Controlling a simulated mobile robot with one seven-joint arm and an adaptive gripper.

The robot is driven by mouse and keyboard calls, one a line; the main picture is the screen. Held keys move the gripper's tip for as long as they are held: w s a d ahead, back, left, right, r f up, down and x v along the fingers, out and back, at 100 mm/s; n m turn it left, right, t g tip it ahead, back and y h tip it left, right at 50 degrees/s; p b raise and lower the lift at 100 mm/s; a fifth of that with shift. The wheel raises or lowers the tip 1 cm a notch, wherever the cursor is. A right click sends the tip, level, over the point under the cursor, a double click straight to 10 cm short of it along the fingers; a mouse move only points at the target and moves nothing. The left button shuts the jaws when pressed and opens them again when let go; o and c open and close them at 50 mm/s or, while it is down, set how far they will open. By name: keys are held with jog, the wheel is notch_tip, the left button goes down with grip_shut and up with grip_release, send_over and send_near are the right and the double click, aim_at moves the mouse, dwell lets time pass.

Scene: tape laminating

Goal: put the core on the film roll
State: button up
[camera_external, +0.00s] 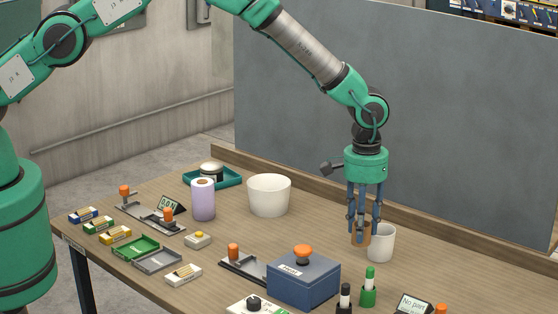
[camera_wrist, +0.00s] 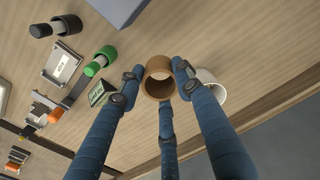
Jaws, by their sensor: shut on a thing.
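The core (camera_external: 361,236) is a short brown cardboard tube. My gripper (camera_external: 362,228) is shut on it, with three blue fingers around its outside. In the wrist view the core (camera_wrist: 158,64) sits between the fingertips and its hollow end faces the camera. The core is held beside a white cup-like cylinder (camera_external: 383,244) and partly overlaps it in view; I cannot tell if they touch. A lilac roll (camera_external: 203,203), which looks like the film roll, stands upright well to the left on the table. It is not in the wrist view.
A white tub (camera_external: 269,197) stands between the lilac roll and my gripper. A blue box with an orange knob (camera_external: 302,279) and a green-capped bottle (camera_external: 368,291) stand in front. A teal tray (camera_external: 227,180) lies behind the roll. A grey panel (camera_external: 380,90) rises behind the table.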

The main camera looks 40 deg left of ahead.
jog(key=shift+a, duration=0.1)
jog(key=s+a+r+n+b, duration=0.1)
jog(key=a+r+b, duration=0.15)
jog(key=a, duration=1.25)
jog(key=a+r+b, duration=0.1)
jog(key=a+r, duration=0.2)
jog(key=a, duration=1.2)
jog(key=s+a+b, duration=0.1)
jog(key=s+a, duration=0.7)
jog(key=a, duration=0.3)
jog(key=s+a+n+b, duration=0.1)
jog(key=s+a, duration=0.8)
jog(key=a, duration=0.3)
jog(key=shift+a+r, duration=0.25)
jog(key=shift+r, duration=0.1)
jog(key=shift+w, duration=0.1)
jog(key=w, duration=0.5)
jog(key=w+d+f, duration=0.1)
jog(key=w, duration=1)
jog(key=shift+d+f, duration=0.25)
jog(key=shift+d, duration=0.1)
jog(key=shift+s, duration=0.1)
